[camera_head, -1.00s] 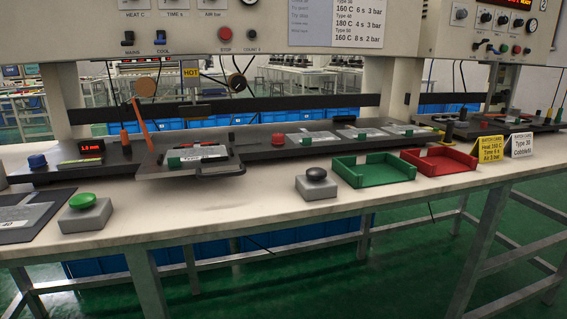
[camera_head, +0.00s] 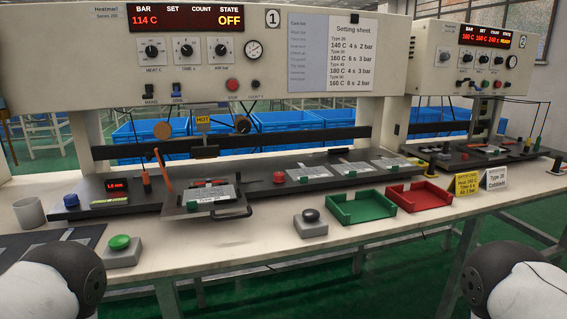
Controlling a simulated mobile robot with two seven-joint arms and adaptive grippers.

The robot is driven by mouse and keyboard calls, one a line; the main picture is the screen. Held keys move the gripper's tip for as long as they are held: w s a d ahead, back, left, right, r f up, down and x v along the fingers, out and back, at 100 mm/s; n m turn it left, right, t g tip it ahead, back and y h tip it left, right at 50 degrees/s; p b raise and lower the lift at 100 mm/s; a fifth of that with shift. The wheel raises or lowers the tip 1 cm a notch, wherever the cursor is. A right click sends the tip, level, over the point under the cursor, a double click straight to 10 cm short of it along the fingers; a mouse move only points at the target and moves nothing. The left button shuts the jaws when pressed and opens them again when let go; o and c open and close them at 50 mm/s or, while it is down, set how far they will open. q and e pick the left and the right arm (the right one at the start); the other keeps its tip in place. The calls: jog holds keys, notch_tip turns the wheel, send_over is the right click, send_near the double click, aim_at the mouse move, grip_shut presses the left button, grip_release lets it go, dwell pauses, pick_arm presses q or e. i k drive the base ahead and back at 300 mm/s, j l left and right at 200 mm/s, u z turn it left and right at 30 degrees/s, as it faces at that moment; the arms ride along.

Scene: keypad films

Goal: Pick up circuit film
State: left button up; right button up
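Several pale grey film pieces, which look like circuit films (camera_head: 350,169), lie in a row on the black plate right of the red knob. Each seems to have a small green or dark part on it. Which one is the circuit film of the task I cannot tell. Neither of my grippers is in view; only rounded parts of my arms show in the bottom corners.
A green tray (camera_head: 335,212) and a red tray (camera_head: 408,203) stand at the front, empty. A black button (camera_head: 311,217), a green button (camera_head: 120,243) and a grey cup (camera_head: 29,212) stand on the white bench. Press 1's display (camera_head: 187,19) reads 114 C, OFF. A HOT tag hangs above the sliding tray.

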aim_at(191, 197)
jog(key=j, duration=0.8)
jog(key=k+j, duration=0.1)
jog(key=j, duration=0.7)
jog(key=z, duration=1.35)
